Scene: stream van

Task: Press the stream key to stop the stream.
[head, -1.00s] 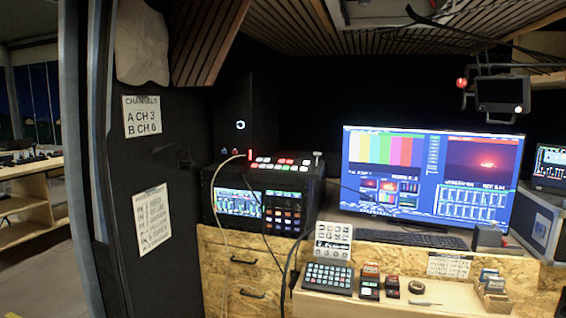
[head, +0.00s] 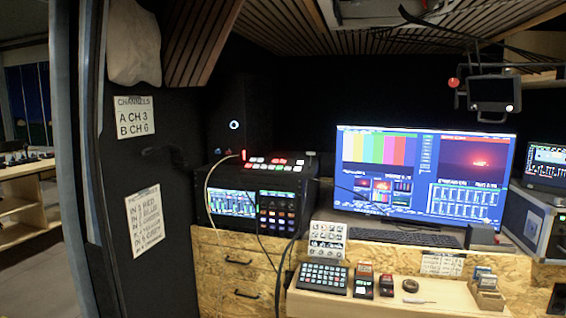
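A black video switcher (head: 262,200) with lit red, white and coloured buttons stands further back on the left. Its small screen shows blue and green areas. Which key is the stream key cannot be read at this size. The large monitor (head: 430,205) shows colour bars and a red sunset picture. Neither of my grippers is in view.
Small boxes (head: 363,284), a dark ring (head: 410,285) and a wooden card holder (head: 487,296) are on the desk right of the keypad. Cables hang down just left of the keypad. A small display (head: 494,93) hangs at upper right. Open floor lies at far left.

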